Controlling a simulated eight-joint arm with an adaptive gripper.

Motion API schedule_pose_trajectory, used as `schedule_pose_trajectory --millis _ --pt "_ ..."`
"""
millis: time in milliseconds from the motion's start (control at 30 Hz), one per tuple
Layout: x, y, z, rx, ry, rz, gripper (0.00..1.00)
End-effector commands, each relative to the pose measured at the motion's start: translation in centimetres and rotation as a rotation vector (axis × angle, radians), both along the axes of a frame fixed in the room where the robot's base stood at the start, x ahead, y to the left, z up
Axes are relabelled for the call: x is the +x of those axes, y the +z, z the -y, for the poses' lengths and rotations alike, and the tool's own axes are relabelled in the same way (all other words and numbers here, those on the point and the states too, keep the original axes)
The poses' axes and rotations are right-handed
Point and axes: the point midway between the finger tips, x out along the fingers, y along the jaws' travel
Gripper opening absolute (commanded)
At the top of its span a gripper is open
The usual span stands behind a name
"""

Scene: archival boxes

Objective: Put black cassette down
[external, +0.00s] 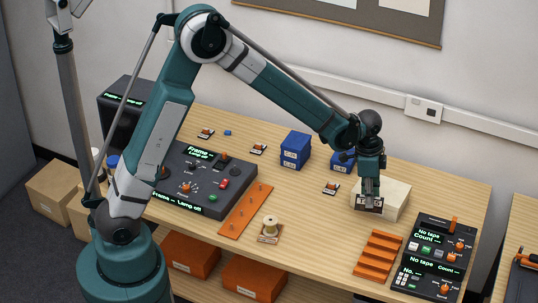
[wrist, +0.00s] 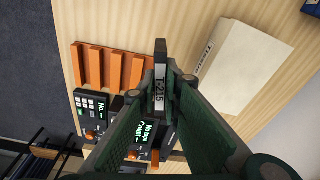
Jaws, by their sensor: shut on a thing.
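My gripper (external: 369,190) points down over the right part of the wooden table and is shut on a black cassette (external: 369,204). In the wrist view the cassette (wrist: 161,52) is seen edge-on between the fingertips, with a white label reading about T-215. The cassette is in front of a cream box (external: 397,202) in the external view; I cannot tell whether it touches the box or the table. An orange slotted rack (external: 380,253) lies nearer the front edge. In the wrist view the rack (wrist: 109,68) is left of the cassette and the cream box (wrist: 242,66) right.
Black tape decks (external: 440,255) reading "No tape" stand at the right end. Blue boxes (external: 296,150) are behind, and a dark control console (external: 190,180) and an orange strip (external: 246,210) are to the left. A spool (external: 270,227) sits near the front. Bare table lies between spool and rack.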

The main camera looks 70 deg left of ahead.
Motion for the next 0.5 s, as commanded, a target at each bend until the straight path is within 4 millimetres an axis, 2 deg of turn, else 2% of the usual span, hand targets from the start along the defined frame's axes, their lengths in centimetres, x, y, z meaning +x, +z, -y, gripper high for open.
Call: schedule_pose_trajectory --millis 33,500 --pt "0.3 0.1 -1.7 0.000 0.019 0.000 0.00" --pt "1.5 0.2 -15.5 0.000 0.162 0.000 0.00"
